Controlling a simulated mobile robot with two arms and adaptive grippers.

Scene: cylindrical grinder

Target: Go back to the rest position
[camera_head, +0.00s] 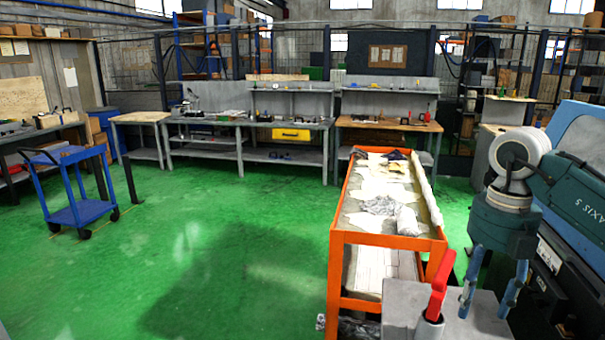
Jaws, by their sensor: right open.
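My right gripper (483,312) hangs at the lower right, with its two blue fingers spread apart and pointing down. Nothing shows between the fingers. It is over or in front of a grey surface (402,298) at the bottom edge; the gap to that surface cannot be told. A red-handled object (440,285) stands upright in a grey round holder just left of the fingers. My left gripper is not in view.
An orange cart (385,238) with papers and wrapped items stands left of my right gripper. A large blue machine (575,135) is at the right edge. A blue trolley (78,213) and workbenches (203,121) stand farther off. The green floor (215,240) at centre left is clear.

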